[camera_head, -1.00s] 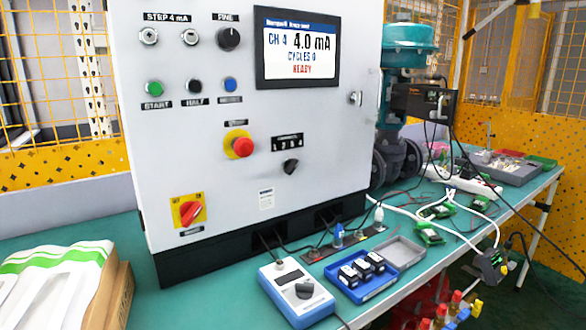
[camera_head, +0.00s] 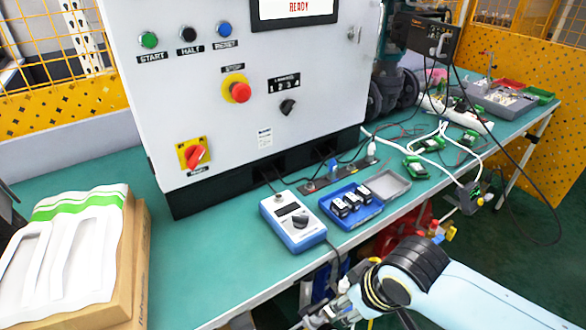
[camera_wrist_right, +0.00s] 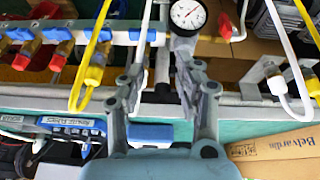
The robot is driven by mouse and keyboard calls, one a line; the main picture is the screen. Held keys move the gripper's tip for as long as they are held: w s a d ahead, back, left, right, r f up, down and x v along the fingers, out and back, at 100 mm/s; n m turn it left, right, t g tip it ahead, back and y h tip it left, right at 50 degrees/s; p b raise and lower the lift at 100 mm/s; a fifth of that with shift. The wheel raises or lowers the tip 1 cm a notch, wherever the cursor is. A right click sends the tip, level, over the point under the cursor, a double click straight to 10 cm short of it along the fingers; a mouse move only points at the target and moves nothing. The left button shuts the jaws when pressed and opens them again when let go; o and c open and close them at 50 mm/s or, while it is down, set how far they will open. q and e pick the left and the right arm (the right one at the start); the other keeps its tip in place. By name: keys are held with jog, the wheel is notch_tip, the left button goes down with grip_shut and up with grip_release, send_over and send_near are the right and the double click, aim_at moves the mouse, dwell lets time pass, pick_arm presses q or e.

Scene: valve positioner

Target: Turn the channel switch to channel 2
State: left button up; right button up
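The channel switch (camera_head: 288,107) is a small black knob on the grey control cabinet (camera_head: 340,85), under a label with the numbers 1 to 4. It appears tilted to the upper right; its exact setting is too small to read. The screen (camera_head: 295,8) is mostly cut off at the top and shows red READY. My right gripper (camera_head: 325,312) is low in front of the bench, well below and apart from the switch. In the right wrist view the two fingers (camera_wrist_right: 168,85) are apart with nothing gripped between them. My left gripper is not identifiable.
A handheld meter (camera_head: 292,222) and a blue tray (camera_head: 350,206) stand on the green bench before the cabinet. A red stop button (camera_head: 240,92) and red rotary switch (camera_head: 195,154) are nearby. The wrist view shows a gauge (camera_wrist_right: 188,14) and hoses. A cardboard box (camera_head: 128,275) stands left.

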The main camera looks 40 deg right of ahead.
jog(key=w+r+m+t, duration=0.1)
jog(key=w+r+t, duration=0.1)
jog(key=w+r, duration=0.1)
jog(key=w+d+r+m+t+y+p, duration=0.1)
jog(key=w+r+t, duration=0.1)
jog(key=w, duration=0.4)
jog(key=w+r+m+t, duration=0.1)
jog(key=w+r+t, duration=0.1)
jog(key=w+r, duration=0.3)
jog(key=shift+w+d+m+t+y+p, duration=0.1)
jog(key=shift+d+m+t+y+p, duration=0.2)
jog(key=shift+t+y+p, duration=0.1)
jog(key=w+d+r+m+t, duration=0.3)
jog(key=w+d+r+t, duration=0.15)
jog(key=r, duration=0.25)
jog(key=m+t+h+p, duration=0.1)
jog(key=m+t+h, duration=0.1)
jog(key=m+t, duration=0.1)
send_near(291, 109)
jog(key=shift+g, duration=0.25)
jog(key=w+b, duration=0.4)
jog(key=w, duration=0.4)
jog(key=shift+w+d, duration=0.15)
jog(key=shift+w, duration=0.15)
jog(key=shift+w+r+b, duration=0.15)
jog(key=shift+w+b, duration=0.15)
jog(key=shift+w, duration=0.1)
jog(key=shift+c, duration=0.3)
grip_shut()
